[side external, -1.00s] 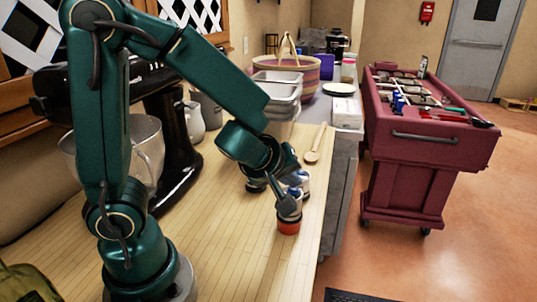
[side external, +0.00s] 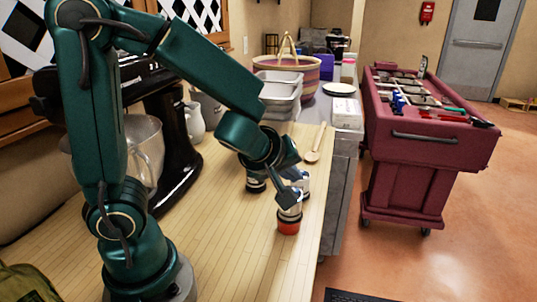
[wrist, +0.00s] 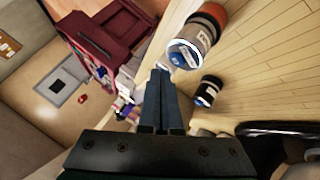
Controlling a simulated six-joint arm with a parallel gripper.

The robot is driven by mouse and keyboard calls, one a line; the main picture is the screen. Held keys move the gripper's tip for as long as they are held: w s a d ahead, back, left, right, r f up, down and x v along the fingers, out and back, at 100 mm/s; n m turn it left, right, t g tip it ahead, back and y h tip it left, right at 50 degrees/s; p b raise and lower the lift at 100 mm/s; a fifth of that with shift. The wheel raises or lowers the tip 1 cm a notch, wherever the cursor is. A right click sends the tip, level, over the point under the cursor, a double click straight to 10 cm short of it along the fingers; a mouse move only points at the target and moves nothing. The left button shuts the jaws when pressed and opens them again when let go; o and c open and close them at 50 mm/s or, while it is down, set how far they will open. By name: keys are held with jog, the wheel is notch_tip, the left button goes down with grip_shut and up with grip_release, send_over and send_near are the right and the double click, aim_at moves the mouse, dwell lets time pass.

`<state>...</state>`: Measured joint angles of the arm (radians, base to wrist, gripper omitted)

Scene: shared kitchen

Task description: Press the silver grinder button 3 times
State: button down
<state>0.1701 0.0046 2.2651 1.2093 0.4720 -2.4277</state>
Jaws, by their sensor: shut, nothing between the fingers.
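A small grinder with a silver body and a red-orange base (side external: 289,227) stands upright on the wooden counter. In the wrist view the same grinder (wrist: 202,32) shows its pale-rimmed top with blue and white on it. My gripper (side external: 289,203) is shut and empty, its tip at or just above this grinder's top; I cannot tell whether they touch. In the wrist view the shut fingers (wrist: 160,73) lie beside the top's edge. A dark grinder (side external: 256,183) stands behind to the left, also in the wrist view (wrist: 208,91).
A wooden spoon (side external: 316,145) lies farther back on the counter (side external: 225,235). Metal pans (side external: 279,90) and a woven basket (side external: 312,72) stand behind. A black stand mixer (side external: 175,150) is to the left. The counter's right edge is close. A red tool cart (side external: 425,150) stands beyond it.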

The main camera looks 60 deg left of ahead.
jog(key=shift+r, duration=0.15)
jog(key=shift+r, duration=2.9)
dwell(0.4)
jog(key=shift+f, duration=3.05)
jog(key=shift+f, duration=0.1)
jog(key=shift+f, duration=0.35)
